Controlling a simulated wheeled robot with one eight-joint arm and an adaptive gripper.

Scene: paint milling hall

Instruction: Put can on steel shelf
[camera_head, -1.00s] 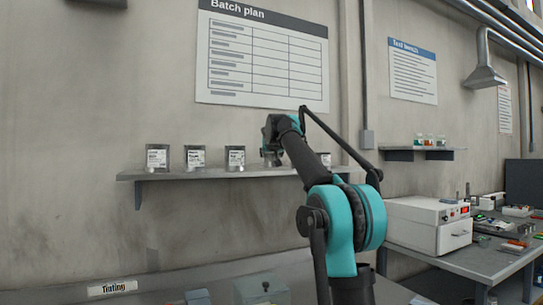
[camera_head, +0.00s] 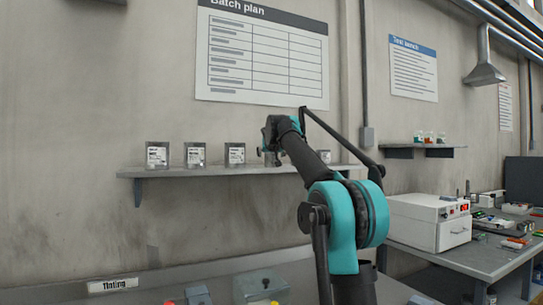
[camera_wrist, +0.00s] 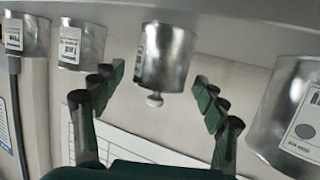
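A silver can (camera_wrist: 168,55) with a white label and a small pale knob stands between my fingers in the wrist view, which shows the scene upside down. My gripper (camera_wrist: 157,80) is open, with a gap on each side of the can. In the head view my gripper (camera_head: 270,154) is over the wall-mounted steel shelf (camera_head: 160,173), and the can there is mostly hidden behind it. The can's base appears to be at the shelf, though contact is not clear.
Other cans stand on the shelf: a left one (camera_head: 157,155), a middle one (camera_head: 195,155) and one nearer my gripper (camera_head: 235,154). In the wrist view a large can (camera_wrist: 292,110) is close on the right. A white instrument box (camera_head: 428,223) stands on the right bench.

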